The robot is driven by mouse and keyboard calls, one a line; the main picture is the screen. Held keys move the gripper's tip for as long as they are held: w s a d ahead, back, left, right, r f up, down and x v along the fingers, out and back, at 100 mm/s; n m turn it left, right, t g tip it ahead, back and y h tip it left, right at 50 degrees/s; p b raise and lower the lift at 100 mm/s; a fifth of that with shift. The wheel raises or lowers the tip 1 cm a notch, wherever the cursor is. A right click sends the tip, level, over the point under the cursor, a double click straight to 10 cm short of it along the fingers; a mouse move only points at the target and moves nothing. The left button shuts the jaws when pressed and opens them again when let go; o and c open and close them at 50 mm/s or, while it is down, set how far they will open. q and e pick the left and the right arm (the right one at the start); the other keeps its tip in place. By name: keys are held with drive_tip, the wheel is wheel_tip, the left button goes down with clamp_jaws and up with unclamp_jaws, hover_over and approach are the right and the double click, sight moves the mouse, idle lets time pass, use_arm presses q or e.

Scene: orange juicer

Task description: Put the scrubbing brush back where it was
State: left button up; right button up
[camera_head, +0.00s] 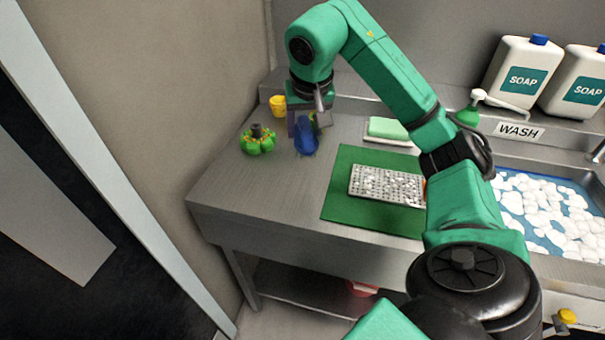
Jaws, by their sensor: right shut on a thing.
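My right gripper (311,122) reaches over the left back part of the metal counter and points down. It is shut on the blue scrubbing brush (305,137), which is held roughly upright at the counter's left end. The gripper hides part of the brush, and I cannot tell whether its lower end touches the counter. My left gripper is not in view.
A green flower-shaped item (257,140) and a yellow cup (278,105) stand close left of the brush. Right are a green mat (338,202) with a perforated tray (356,183), a green sponge (387,128), soap bottles (516,70) and a foamy sink (545,210).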

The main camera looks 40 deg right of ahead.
drive_tip(key=f, duration=0.6)
drive_tip(key=a+f+b, duration=0.1)
drive_tip(key=f, duration=0.2)
drive_tip(key=shift+f, duration=0.35)
drive_tip(key=shift+w+d+f, duration=0.1)
drive_tip(key=shift+f, duration=0.25)
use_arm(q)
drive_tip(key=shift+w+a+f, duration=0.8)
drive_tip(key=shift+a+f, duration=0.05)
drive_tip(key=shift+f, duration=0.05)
use_arm(e)
drive_tip(key=shift+w, duration=0.1)
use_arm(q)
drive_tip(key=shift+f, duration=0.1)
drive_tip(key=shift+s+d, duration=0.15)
use_arm(e)
drive_tip(key=o, duration=1.3)
drive_tip(key=shift+f, duration=0.15)
